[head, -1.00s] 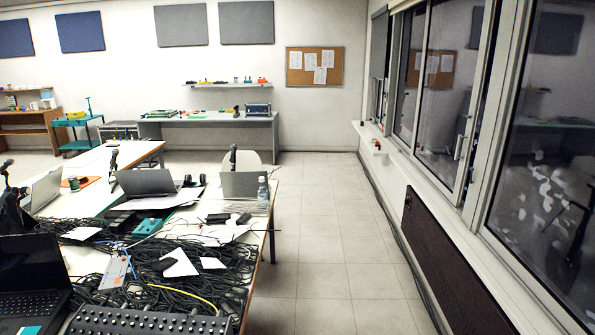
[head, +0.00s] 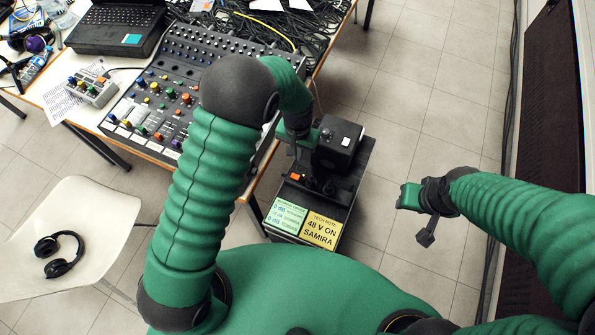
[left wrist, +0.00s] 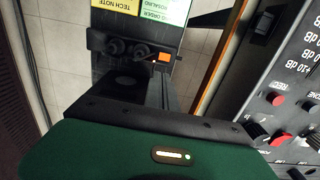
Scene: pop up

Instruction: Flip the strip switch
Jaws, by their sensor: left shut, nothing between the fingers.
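A small orange switch (head: 297,177) sits on a dark unit on the low black stand, beside the table's right end. It also shows in the left wrist view (left wrist: 165,58), on a black strip with round dark sockets. I take it as the strip switch; whether it is on or off cannot be read. My left gripper (head: 299,150) is shut and empty, pointing down just behind the switch in the head view; contact cannot be told. My right gripper (head: 427,228) hangs over the floor to the right, away from the stand; its finger gap is unclear.
A black box with a white label (head: 337,143) stands close right of my left gripper. A yellow note (head: 319,229) and a green note (head: 285,216) lie at the stand's front. A mixing console (head: 165,100) is left. Floor to the right is clear.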

